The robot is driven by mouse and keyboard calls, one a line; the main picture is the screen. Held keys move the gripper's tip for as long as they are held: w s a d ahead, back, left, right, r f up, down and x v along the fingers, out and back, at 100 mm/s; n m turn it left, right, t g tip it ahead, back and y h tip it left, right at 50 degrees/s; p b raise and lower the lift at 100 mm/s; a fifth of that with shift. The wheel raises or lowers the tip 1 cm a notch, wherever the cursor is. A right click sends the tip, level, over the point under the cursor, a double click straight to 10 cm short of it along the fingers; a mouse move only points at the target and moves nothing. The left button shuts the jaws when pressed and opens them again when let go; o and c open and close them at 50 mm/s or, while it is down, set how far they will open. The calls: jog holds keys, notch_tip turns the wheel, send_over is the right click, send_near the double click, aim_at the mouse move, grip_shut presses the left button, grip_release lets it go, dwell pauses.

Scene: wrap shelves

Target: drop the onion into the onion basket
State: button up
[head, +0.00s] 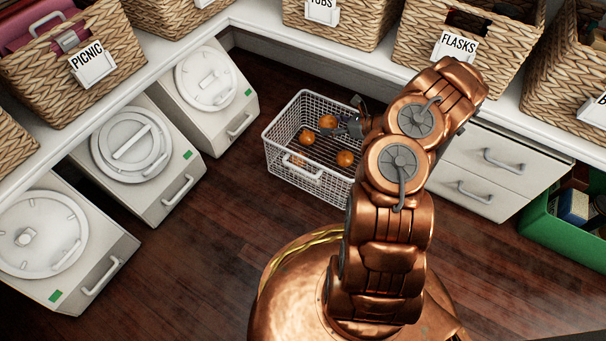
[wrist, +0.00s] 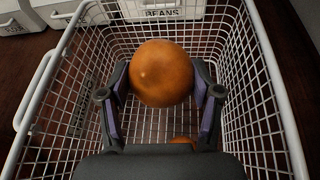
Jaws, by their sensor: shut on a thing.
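The onion basket is a white wire basket (head: 283,115) on the floor, and its walls surround my gripper in the wrist view (wrist: 262,50). My gripper (head: 350,124) reaches over the basket from the right. In the wrist view its two fingers (wrist: 162,88) are shut on a round orange-brown onion (wrist: 161,70), one finger on each side. In the head view this seems to be the onion (head: 327,121) by the fingertips. Other onions lie in the basket (head: 345,159), and one shows partly below the gripper in the wrist view (wrist: 182,140).
White lidded bins (head: 135,150) stand on the left. A white drawer unit (head: 490,180) and a green crate (head: 560,228) are on the right. Woven baskets (head: 70,75) line the shelf above. The wooden floor (head: 200,250) left of my base is clear.

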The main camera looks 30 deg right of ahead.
jog(key=o, duration=1.3)
jog(key=v, duration=1.2)
jog(key=shift+a+r, duration=0.1)
jog(key=shift+a, duration=0.05)
